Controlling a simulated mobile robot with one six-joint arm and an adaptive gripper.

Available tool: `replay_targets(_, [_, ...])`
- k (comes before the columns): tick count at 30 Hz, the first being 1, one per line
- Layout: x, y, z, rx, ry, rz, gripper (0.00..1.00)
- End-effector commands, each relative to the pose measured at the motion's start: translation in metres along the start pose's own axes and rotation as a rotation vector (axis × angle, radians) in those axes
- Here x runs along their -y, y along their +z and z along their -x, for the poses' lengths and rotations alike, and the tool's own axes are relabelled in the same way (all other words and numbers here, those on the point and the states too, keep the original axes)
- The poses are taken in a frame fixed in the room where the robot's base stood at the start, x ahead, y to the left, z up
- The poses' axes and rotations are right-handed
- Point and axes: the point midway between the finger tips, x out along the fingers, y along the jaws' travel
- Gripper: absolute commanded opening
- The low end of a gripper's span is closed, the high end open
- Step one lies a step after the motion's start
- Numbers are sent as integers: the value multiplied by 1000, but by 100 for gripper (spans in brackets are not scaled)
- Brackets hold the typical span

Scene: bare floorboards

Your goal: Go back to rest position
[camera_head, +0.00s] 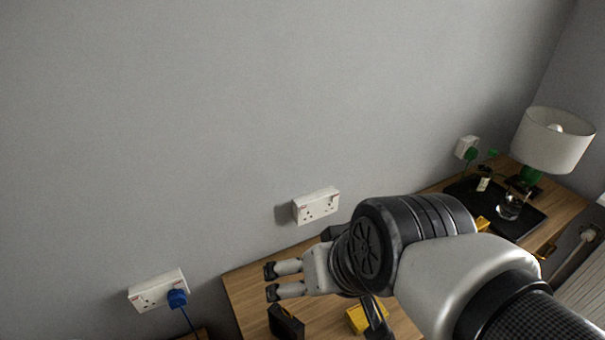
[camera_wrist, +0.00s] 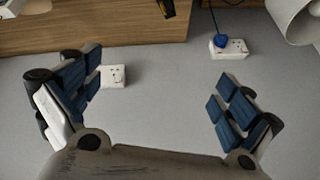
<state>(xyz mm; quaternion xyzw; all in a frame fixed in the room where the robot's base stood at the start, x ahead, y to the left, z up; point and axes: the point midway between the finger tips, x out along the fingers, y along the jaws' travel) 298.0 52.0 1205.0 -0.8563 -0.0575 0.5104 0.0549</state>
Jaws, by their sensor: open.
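My gripper (camera_head: 271,281) is open and empty, with its fingers pointing left, in front of the grey wall and above the wooden surface (camera_head: 243,290). In the wrist view my gripper (camera_wrist: 157,92) shows its two blue-padded fingers wide apart, with only wall between them. A white double socket (camera_head: 317,206) is on the wall just above my gripper in the head view. The wrist view also shows a socket (camera_wrist: 114,76) beside the left finger, partly hidden by it.
A second socket (camera_head: 157,291) holds a blue plug (camera_head: 177,298) with a hanging cord. A black box (camera_head: 286,322) and a yellow object (camera_head: 357,320) sit below my gripper. A lamp (camera_head: 553,140), a black tray (camera_head: 532,221) and a glass (camera_head: 511,206) stand at right. The upper left wall is bare.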

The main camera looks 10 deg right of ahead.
Motion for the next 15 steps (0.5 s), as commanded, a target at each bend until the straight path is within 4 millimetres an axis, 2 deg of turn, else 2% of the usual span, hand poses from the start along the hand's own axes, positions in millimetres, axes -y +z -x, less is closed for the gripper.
replay_targets(1, [-17,16,10,16,47,7,98])
replay_targets(3, [-34,36,18,48,101,17,98])
replay_targets(6, [-48,52,25,76,146,23,98])
replay_targets(15, [-52,57,27,88,161,27,98])
